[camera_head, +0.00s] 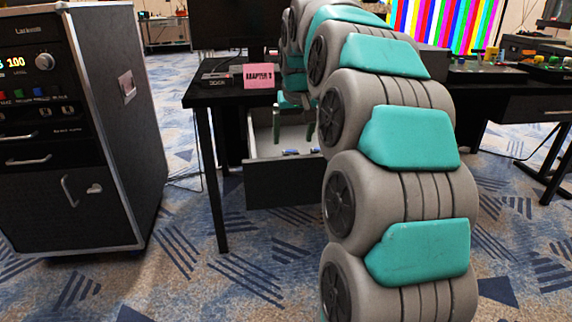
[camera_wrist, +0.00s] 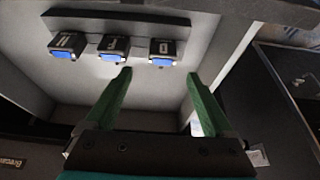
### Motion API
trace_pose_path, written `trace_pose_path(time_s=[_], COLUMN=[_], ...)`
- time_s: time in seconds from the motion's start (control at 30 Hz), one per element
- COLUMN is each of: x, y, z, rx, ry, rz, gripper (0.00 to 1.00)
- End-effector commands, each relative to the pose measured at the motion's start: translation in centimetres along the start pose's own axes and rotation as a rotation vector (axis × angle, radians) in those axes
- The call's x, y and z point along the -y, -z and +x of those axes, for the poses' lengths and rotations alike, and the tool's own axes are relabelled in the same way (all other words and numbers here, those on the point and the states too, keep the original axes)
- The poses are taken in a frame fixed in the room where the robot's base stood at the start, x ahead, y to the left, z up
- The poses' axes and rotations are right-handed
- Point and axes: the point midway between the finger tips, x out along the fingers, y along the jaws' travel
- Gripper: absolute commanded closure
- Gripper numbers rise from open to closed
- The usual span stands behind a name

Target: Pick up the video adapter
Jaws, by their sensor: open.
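Three small black video adapters with blue connector ends sit in a row in the open drawer. In the wrist view they are the left adapter (camera_wrist: 66,42), the middle adapter (camera_wrist: 113,46) and the right adapter (camera_wrist: 162,50). Each has a pale marking on top, too small to read surely. My gripper (camera_wrist: 158,74) has its two green fingers spread, with nothing between them. In that picture the tips lie just below the middle and right adapters, apart from them. In the head view my gripper (camera_head: 294,134) points down into the drawer (camera_head: 283,185); the adapters there are small blue spots, partly hidden.
A dark bar (camera_wrist: 120,20) runs behind the adapters. The drawer hangs under a black table (camera_head: 225,95) bearing a pink card (camera_head: 258,76) reading "ADAPTER" and an unclear character. A black rack cabinet (camera_head: 75,130) stands left. Patterned carpet between them is clear.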

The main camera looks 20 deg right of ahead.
Motion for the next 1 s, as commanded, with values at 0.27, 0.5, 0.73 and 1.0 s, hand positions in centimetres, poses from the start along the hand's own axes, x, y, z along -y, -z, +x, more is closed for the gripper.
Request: trace_pose_path(time_s=[0.27,0.5,0.73,1.0], x=[0.2,0.4,0.4,0.4], y=[-0.5,-1.0,-0.8,-0.8], z=[2.3,5.8,6.2,6.2], rx=[0.004,0.006,0.0,0.001], ry=[0.0,0.0,0.001,0.001], rz=[0.0,-0.001,-0.001,-0.001], gripper=[0.12,0.12,0.12,0.37])
